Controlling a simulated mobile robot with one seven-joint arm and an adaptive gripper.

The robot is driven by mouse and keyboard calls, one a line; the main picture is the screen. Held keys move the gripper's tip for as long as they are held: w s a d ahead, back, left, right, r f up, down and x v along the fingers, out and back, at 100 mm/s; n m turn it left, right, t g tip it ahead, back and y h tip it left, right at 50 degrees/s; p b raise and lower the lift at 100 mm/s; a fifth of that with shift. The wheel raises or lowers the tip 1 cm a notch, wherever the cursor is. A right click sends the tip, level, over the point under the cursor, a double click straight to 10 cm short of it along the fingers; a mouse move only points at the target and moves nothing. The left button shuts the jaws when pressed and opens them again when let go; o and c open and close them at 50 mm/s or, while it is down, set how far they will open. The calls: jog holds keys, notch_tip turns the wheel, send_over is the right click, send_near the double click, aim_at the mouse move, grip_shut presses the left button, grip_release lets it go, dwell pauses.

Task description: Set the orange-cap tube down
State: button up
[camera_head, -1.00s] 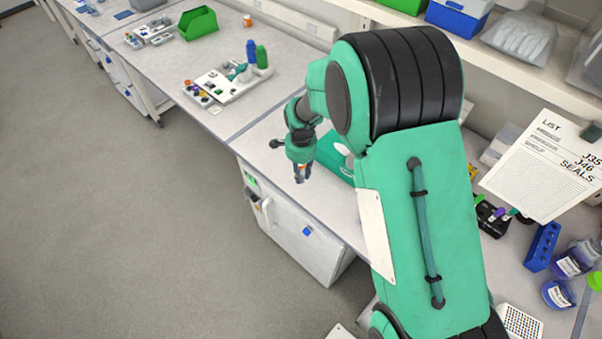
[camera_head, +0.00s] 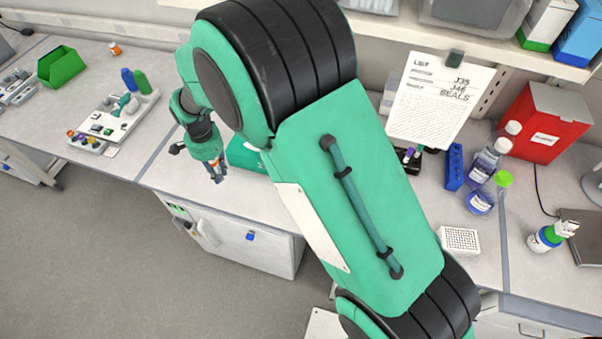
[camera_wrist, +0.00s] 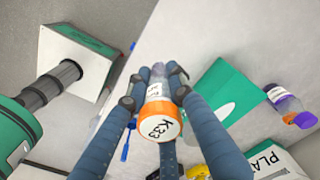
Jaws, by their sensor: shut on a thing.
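The orange-cap tube (camera_wrist: 158,119) is held between the fingers of my gripper (camera_wrist: 160,95) in the wrist view. Its cap faces the camera and is marked K33; part of a white label shows below the cap. In the head view my gripper (camera_head: 217,174) hangs near the front edge of the bench, beside a green box (camera_head: 245,155). The tube is too small and too covered by the fingers to make out clearly there.
The bench (camera_head: 265,203) has bare room around the green box. A clipboard list (camera_head: 440,100) hangs behind.

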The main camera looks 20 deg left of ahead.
jog(key=r, duration=0.3)
jog(key=shift+w+d, duration=0.2)
jog(key=shift+w, duration=0.1)
jog(key=w+d+p, duration=0.4)
jog(key=w+d, duration=1.5)
jog(key=d, duration=0.4)
jog(key=shift+n, duration=0.3)
jog(key=f, duration=0.5)
jog(key=shift+s+a+f, duration=0.2)
jog(key=shift+s+a, duration=0.1)
jog(key=shift+a, duration=0.05)
jog(key=shift+f, duration=0.1)
jog(key=shift+f+p, duration=0.35)
jog(key=shift+f, duration=2.65)
jog(key=shift+f, duration=1.9)
